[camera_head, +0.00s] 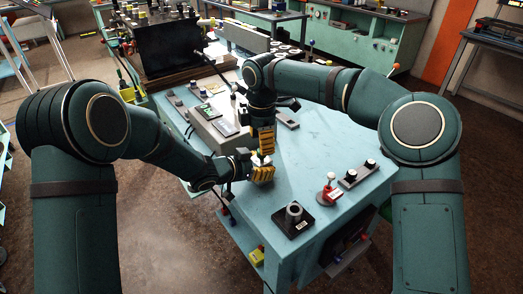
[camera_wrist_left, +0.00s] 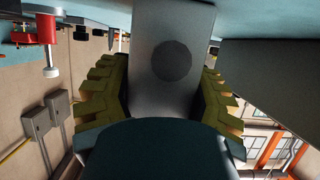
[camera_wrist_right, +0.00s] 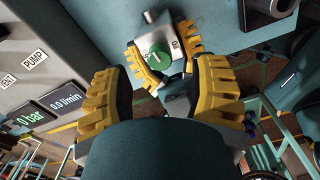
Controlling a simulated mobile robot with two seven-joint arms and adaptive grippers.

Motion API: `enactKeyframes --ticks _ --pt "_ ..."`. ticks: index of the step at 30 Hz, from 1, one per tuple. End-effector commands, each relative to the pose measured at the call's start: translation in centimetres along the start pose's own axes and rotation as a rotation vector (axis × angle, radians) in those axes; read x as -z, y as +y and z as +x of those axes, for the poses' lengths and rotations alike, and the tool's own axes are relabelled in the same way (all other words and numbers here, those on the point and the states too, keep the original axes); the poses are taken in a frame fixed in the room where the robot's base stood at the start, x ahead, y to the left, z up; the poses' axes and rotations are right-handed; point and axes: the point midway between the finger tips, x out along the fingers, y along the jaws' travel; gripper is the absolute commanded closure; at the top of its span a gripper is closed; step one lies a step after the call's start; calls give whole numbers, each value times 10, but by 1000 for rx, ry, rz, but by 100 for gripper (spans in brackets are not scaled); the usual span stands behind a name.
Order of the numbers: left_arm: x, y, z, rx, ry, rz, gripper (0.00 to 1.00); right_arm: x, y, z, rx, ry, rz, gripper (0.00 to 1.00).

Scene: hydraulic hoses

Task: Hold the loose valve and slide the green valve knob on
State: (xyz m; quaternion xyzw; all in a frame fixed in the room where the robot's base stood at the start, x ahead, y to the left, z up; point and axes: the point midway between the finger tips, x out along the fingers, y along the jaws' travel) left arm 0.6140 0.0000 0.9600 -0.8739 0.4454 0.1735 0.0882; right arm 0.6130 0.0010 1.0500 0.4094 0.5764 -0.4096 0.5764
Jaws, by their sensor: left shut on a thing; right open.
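My left gripper (camera_head: 262,174) is shut on the loose valve, low over the bench's left edge. In the left wrist view the valve is a grey block (camera_wrist_left: 172,95) with a dark round spot, between the yellow fingers. The green valve knob (camera_wrist_right: 157,55), with a pale stripe, shows in the right wrist view at the valve, between the left gripper's fingers. I cannot tell whether it is fully on. My right gripper (camera_head: 263,143) is directly above, pointing down. Its fingers (camera_wrist_right: 160,80) are open, on either side of the knob in view and apart from it.
The blue bench (camera_head: 320,150) carries a black block with a grey ring (camera_head: 293,215), a red and white lever (camera_head: 328,190) and a block with two black knobs (camera_head: 358,173). A grey panel (camera_head: 213,122) with displays stands left of my right gripper.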

Motion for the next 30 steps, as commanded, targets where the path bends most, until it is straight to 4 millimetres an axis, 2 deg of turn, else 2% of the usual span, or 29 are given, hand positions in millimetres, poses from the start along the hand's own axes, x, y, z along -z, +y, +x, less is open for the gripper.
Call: enactKeyframes --ticks 3,7,18,19,23,24,30 --pt "0 0 0 0 -1 0 90 0 0 18 3 0 0 41" --pt "0 0 0 0 -1 0 90 0 0 29 1 0 1 41" --pt "0 0 0 0 -1 0 90 0 0 35 0 0 1 41" --pt "0 0 0 0 -1 0 90 0 0 35 0 0 1 39" --pt "0 0 0 0 -1 0 90 0 0 35 0 0 1 85" --pt "0 0 0 0 -1 0 90 0 0 35 0 0 1 99" --pt "0 0 0 0 0 0 90 0 0 35 0 0 2 100"
